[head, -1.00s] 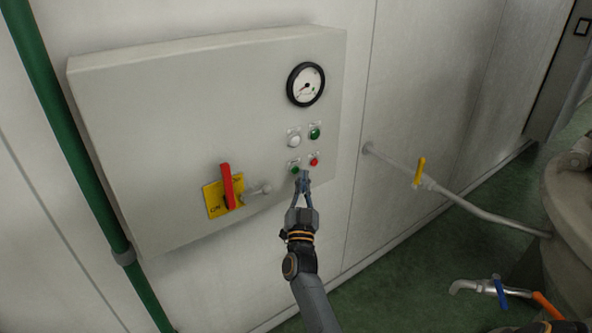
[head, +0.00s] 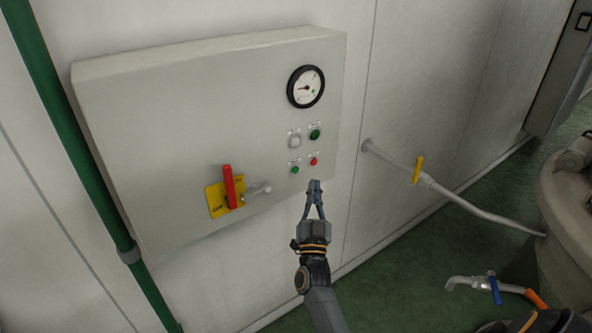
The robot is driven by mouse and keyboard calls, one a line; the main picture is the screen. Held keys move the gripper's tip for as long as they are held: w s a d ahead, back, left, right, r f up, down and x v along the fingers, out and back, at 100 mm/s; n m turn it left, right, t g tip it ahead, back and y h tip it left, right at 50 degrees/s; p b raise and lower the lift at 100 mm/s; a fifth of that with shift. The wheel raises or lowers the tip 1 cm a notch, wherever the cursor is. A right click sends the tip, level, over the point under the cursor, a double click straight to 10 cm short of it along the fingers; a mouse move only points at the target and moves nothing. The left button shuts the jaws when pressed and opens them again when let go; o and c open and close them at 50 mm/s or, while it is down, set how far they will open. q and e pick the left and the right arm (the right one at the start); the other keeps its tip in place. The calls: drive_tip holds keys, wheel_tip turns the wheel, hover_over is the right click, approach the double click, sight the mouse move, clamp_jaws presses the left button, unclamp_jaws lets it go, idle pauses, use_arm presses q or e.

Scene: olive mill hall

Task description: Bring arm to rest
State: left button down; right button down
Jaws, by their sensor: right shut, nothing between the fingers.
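My right gripper (head: 315,184) is shut and empty. Its fingertips point up, just below the lower right part of the grey control box (head: 160,130), apart from the buttons. Above it on the box are a small green button (head: 295,170) and a red button (head: 313,161). Higher up are a whitish round lamp or button (head: 294,142) and a larger green one (head: 315,134). My left gripper is not in view.
A gauge (head: 306,87) sits above. A green pipe (head: 72,142) runs left.

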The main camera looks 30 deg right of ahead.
idle(0.5)
drive_tip(key=a+f+n+g+y, duration=0.1)
drive_tip(key=a+f+n+y, duration=0.25)
drive_tip(key=f, duration=0.55)
drive_tip(key=a+f+n+g+y, duration=0.15)
drive_tip(key=a+f+y, duration=0.3)
drive_tip(key=f, duration=0.45)
drive_tip(key=s+a+f+n+g+y, duration=0.25)
drive_tip(key=s+f, duration=0.35)
drive_tip(key=f, duration=0.5)
drive_tip(key=s+a+f+n+g+y, duration=0.1)
drive_tip(key=s+a+f+g+y, duration=0.15)
drive_tip(key=s+f, duration=0.6)
drive_tip(key=s+a+f+n+g, duration=0.25)
drive_tip(key=s+f+g, duration=0.25)
drive_tip(key=s+f, duration=0.85)
drive_tip(key=s+d+f+g, duration=0.1)
drive_tip(key=s+f+g, duration=0.2)
drive_tip(key=s, duration=0.8)
drive_tip(key=s+d+f+g, duration=0.1)
drive_tip(key=s+f+g, duration=0.2)
drive_tip(key=s, duration=0.8)
wheel_tip(320, 180, down, 2)
drive_tip(key=shift+s+f+n, duration=0.1)
drive_tip(key=shift+s+n, duration=0.2)
drive_tip(key=shift+s, duration=0.05)
